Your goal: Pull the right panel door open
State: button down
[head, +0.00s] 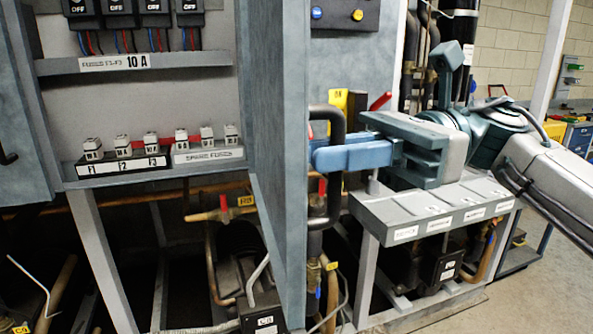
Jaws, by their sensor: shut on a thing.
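The right panel door (267,110) is a blue-grey slab standing open at the right side of the panel box, its inner face and front edge showing. Its black bar handle (336,115) stands upright on the outer face. My gripper (330,157) reaches in from the right and is shut on the handle at about its middle. A pale blue finger crosses the bar; the far finger and exact grip are partly hidden.
The open box holds breakers (153,12), a fuse row (122,152) and spare fuses (207,148). A grey labelled shelf (385,220) lies below my gripper. Pipes and a red-handled valve (224,202) sit beneath the box. Floor (525,300) is clear at lower right.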

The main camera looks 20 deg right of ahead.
jog(key=shift+d, duration=1.1)
jog(key=c, duration=1.5)
grip_release()
jog(key=shift+c, duration=0.2)
jog(key=d+b, duration=0.1)
jog(key=d, duration=1.2)
jog(key=shift+s+d, duration=0.15)
jog(key=shift+d, duration=0.25)
